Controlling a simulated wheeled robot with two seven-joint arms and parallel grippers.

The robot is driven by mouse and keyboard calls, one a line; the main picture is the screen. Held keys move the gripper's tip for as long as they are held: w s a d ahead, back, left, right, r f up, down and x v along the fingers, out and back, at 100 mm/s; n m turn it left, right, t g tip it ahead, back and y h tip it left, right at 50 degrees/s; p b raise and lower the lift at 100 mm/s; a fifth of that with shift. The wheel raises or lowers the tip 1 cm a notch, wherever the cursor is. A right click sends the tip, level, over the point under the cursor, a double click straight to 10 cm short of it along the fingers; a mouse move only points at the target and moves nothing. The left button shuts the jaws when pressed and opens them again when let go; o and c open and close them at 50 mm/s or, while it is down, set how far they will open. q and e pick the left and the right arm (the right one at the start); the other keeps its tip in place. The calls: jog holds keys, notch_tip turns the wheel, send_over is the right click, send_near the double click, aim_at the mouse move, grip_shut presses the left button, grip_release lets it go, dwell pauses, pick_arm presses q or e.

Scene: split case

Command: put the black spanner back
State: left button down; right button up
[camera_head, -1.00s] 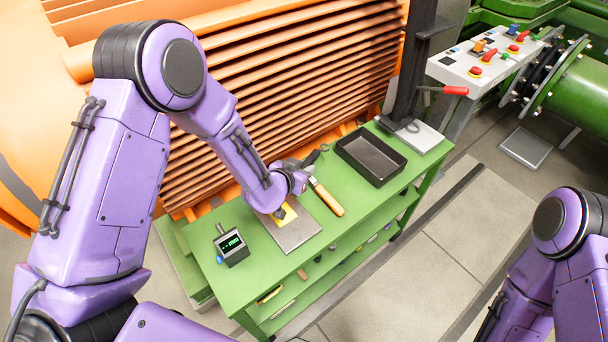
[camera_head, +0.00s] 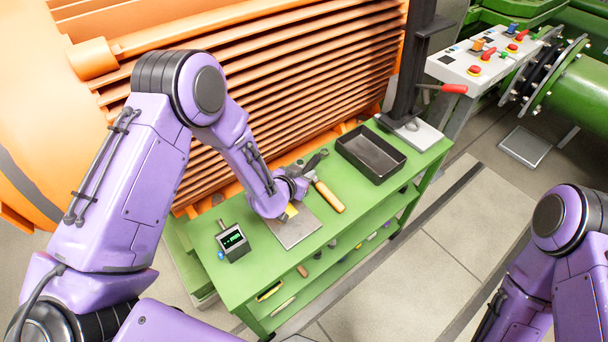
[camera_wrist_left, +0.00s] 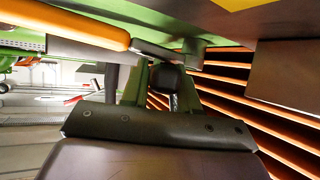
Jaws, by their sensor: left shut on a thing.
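The black spanner (camera_head: 317,159) is dark, and its open jaw end sticks out beyond my left gripper (camera_head: 302,172). The gripper is shut on it above the green bench, near the back edge. In the left wrist view the two fingers (camera_wrist_left: 160,88) close on a dark piece (camera_wrist_left: 168,80), and the rest of it is hidden. A black open tray (camera_head: 362,163) stands to the right of the gripper and looks empty. My right arm shows at the lower right, but its gripper is out of view.
An orange-handled tool (camera_head: 329,197) lies just right of the gripper; its handle also shows in the left wrist view (camera_wrist_left: 75,24). A grey plate (camera_head: 295,235) with a yellow patch lies below my left wrist. A small display box (camera_head: 233,243) stands left. Orange fins (camera_head: 290,90) rise behind.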

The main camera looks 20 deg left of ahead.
pick_arm(q)
jog(key=c, duration=0.9)
grip_release()
jog(key=shift+s+f, duration=0.35)
jog(key=shift+f, duration=0.15)
jog(key=shift+o, duration=0.3)
jog(key=shift+f, duration=0.1)
jog(key=shift+s+d, duration=0.1)
jog(key=shift+r+p, duration=0.45)
jog(key=shift+r, duration=0.05)
jog(key=shift+s+r, duration=0.15)
jog(key=shift+r, duration=0.05)
jog(key=b+v, duration=0.1)
jog(key=v, duration=1)
jog(key=shift+r, duration=0.35)
jog(key=shift+w+r, duration=0.1)
jog(key=shift+w, duration=0.15)
